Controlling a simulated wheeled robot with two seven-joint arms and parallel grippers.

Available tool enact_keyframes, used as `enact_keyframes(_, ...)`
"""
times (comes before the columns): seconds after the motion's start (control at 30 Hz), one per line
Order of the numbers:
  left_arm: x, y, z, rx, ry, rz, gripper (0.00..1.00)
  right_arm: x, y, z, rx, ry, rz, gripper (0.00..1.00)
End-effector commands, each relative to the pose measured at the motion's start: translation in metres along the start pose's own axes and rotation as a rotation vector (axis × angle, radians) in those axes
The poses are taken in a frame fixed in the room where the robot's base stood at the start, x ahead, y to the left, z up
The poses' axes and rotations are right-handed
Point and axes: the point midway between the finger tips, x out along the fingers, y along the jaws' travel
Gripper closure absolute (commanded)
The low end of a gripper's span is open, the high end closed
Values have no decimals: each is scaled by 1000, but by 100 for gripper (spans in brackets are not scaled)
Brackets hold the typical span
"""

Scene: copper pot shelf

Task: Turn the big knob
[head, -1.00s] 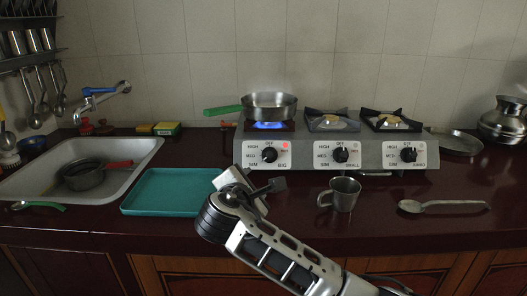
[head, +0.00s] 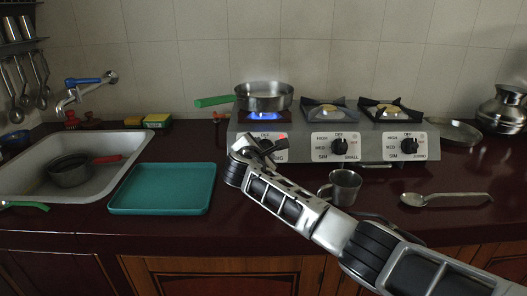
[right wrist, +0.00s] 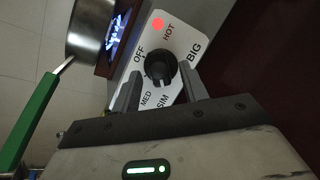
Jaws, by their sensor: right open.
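The big knob (right wrist: 160,70) is black and round on a white plate marked OFF, HOT, BIG, SIM and MED. A red light glows by HOT. My right gripper (right wrist: 160,92) is open, its two fingers on either side of the knob's near edge; I cannot tell if they touch it. In the head view my right gripper (head: 262,150) is at the left end of the stove front (head: 372,146) and hides most of the knob and its plate. A blue flame (head: 265,116) burns under the pan (head: 264,97). My left gripper is not in view.
The pan's green handle (head: 213,101) juts left of the stove; it also shows in the right wrist view (right wrist: 28,125). A metal mug (head: 342,187) stands close to my right arm. A teal tray (head: 163,190), a sink (head: 25,182) and a spoon (head: 445,199) are on the counter.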

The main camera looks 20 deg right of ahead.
Motion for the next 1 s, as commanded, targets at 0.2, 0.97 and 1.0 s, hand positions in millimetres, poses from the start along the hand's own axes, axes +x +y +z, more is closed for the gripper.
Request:
enact_keyframes(0.2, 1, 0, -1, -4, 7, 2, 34, 11, 0, 0, 0, 1, -1, 56)
enact_keyframes(0.97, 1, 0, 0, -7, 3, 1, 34, 11, 0, 0, 29, 1, -11, 100)
enact_keyframes(1.0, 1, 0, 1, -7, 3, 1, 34, 11, 0, 0, 42, 1, -15, 100)
